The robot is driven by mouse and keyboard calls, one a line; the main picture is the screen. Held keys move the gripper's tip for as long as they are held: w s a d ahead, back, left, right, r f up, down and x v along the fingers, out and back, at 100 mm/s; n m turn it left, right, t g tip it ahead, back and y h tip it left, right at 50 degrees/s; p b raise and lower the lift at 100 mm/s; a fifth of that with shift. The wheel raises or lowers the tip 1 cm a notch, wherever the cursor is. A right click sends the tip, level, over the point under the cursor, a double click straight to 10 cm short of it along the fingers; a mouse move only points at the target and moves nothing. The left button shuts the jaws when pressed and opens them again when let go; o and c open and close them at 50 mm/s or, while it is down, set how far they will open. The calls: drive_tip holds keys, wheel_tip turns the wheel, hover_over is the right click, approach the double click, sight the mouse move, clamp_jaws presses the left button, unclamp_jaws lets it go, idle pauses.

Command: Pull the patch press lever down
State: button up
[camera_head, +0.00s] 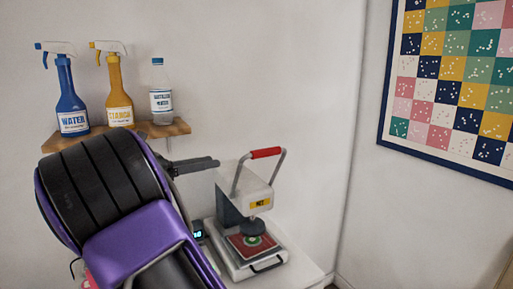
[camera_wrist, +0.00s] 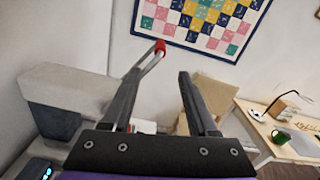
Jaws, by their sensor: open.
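The patch press (camera_head: 243,187) stands on a white surface, with a grey-white body, a round pad and a patch on its lower plate. Its lever has a red grip (camera_head: 266,152) and is raised, the grip above the body. My gripper (camera_head: 214,162) is at the press's left, its dark fingers pointing right towards the lever. In the wrist view my gripper (camera_wrist: 160,74) is open and empty, its two fingers apart. The red grip (camera_wrist: 160,47) shows there beyond the left fingertip, and the press body (camera_wrist: 70,88) lies at the left. I cannot tell whether a finger touches the lever.
A wooden shelf (camera_head: 181,128) holds a blue water spray bottle (camera_head: 70,98), a yellow starch bottle (camera_head: 118,92) and a clear bottle (camera_head: 160,90), above my arm. A patchwork quilt (camera_head: 455,85) hangs on the right wall. A table with a green mug (camera_wrist: 280,137) shows in the wrist view.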

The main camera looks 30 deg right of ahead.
sight(266, 150)
drive_tip(key=d, duration=1.1)
drive_tip(key=s+d+b, duration=0.1)
drive_tip(key=d, duration=0.5)
drive_tip(key=shift+d+f, duration=0.1)
drive_tip(key=shift+d, duration=0.05)
clamp_jaws()
drive_tip(key=shift+w, duration=0.1)
idle(0.7)
